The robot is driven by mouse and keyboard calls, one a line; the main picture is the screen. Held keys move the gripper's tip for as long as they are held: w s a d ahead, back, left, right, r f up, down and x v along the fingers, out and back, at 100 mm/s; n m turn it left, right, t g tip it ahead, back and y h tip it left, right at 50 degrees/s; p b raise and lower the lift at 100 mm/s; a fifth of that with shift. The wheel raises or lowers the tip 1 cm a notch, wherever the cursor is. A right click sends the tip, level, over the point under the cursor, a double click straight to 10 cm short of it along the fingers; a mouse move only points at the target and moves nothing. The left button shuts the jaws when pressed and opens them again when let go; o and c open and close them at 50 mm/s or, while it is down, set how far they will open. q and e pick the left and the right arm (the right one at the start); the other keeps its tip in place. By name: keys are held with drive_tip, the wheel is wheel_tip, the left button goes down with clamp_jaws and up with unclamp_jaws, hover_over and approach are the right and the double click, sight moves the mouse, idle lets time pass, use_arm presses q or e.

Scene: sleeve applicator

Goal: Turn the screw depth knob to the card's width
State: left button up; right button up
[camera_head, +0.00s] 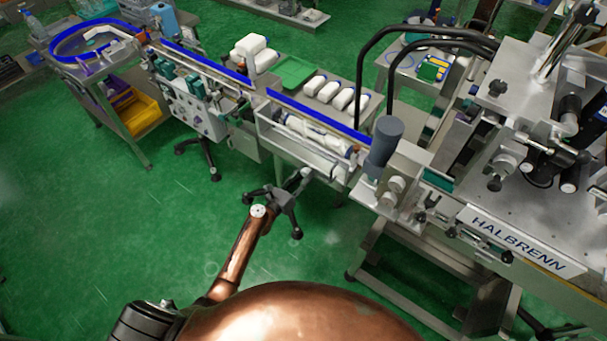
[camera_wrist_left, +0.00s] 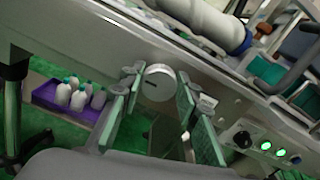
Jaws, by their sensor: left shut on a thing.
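The screw depth knob is most likely the round silver knob (camera_wrist_left: 157,84) with a dark pointer line, on the pale front panel of the conveyor in the left wrist view. My left gripper (camera_wrist_left: 158,80) is shut on it, one finger at each side. My right gripper is not in view.
A black knob (camera_wrist_left: 241,138) and green-lit buttons (camera_wrist_left: 266,146) sit lower right on the panel. A purple tray (camera_wrist_left: 48,97) holds several white bottles below left. A large HALBRENN machine (camera_head: 520,240) stands at the right. Green floor (camera_head: 90,230) is clear at the left.

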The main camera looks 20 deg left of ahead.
use_arm(q)
drive_tip(key=n+p, duration=0.3)
drive_tip(key=n, duration=0.3)
drive_tip(key=shift+p, duration=0.4)
drive_tip(key=n+p, duration=0.1)
drive_tip(key=n, duration=0.1)
drive_tip(key=n+p, duration=0.1)
drive_tip(key=n, duration=0.2)
drive_tip(key=shift+a+f+p, duration=0.1)
drive_tip(key=shift+f+p, duration=0.1)
drive_tip(key=shift+p, duration=0.1)
drive_tip(key=o, duration=1.2)
drive_tip(key=shift+c, duration=0.2)
drive_tip(key=shift+a, duration=0.1)
drive_tip(key=shift+s+a, duration=0.1)
drive_tip(key=shift+s, duration=0.25)
drive_tip(key=v, duration=1.1)
